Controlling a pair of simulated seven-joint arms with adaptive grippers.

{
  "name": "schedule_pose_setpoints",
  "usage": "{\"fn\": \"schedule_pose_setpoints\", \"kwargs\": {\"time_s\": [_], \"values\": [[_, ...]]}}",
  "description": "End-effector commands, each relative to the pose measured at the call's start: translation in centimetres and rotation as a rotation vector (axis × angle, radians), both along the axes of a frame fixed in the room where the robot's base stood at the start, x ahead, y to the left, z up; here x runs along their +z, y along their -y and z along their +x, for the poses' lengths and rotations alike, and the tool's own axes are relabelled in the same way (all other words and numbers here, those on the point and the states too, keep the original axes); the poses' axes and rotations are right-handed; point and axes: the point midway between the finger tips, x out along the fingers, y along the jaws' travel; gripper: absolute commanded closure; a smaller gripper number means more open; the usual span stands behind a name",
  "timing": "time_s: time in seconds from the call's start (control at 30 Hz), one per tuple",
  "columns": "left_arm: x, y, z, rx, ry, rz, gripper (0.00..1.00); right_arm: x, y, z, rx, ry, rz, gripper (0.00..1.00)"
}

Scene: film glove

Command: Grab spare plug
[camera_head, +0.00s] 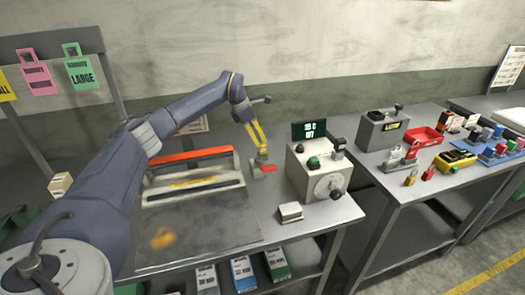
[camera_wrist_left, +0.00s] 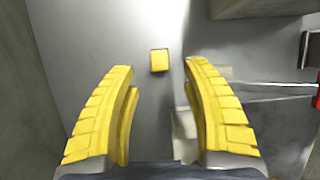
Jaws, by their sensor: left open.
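My left gripper (camera_head: 262,150) reaches down over the back of the near bench, beside the grey machine. In the left wrist view its two yellow fingers (camera_wrist_left: 160,85) are spread apart with nothing between them. A small yellow block (camera_wrist_left: 159,60), possibly the spare plug, lies on the grey surface just beyond the fingertips, roughly centred in the gap and touching neither finger. In the head view I cannot tell this block apart from the yellow fingers. My right gripper is not in view.
A grey machine (camera_head: 319,172) with a dial stands right of the gripper. A small red-and-grey part (camera_head: 265,169) lies below the fingers. A red-topped sealer-like frame (camera_head: 192,178) is to the left. A small grey block (camera_head: 290,212) sits near the front edge.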

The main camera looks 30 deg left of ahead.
Motion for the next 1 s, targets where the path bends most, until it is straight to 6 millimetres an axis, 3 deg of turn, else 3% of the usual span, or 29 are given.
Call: {"fn": "schedule_pose_setpoints", "kwargs": {"time_s": [0.37, 0.73, 1.0], "values": [[-1.4, 0.4, 0.4, 0.0, -0.001, -0.001, 0.52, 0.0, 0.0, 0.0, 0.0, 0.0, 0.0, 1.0], [-5.3, 1.3, 1.6, 0.0, -0.002, -0.002, 0.52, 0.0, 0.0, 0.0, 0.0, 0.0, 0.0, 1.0], [-5.6, 1.3, 1.7, 0.001, 0.0, 0.0, 0.52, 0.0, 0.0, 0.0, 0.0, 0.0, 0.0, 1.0]]}}
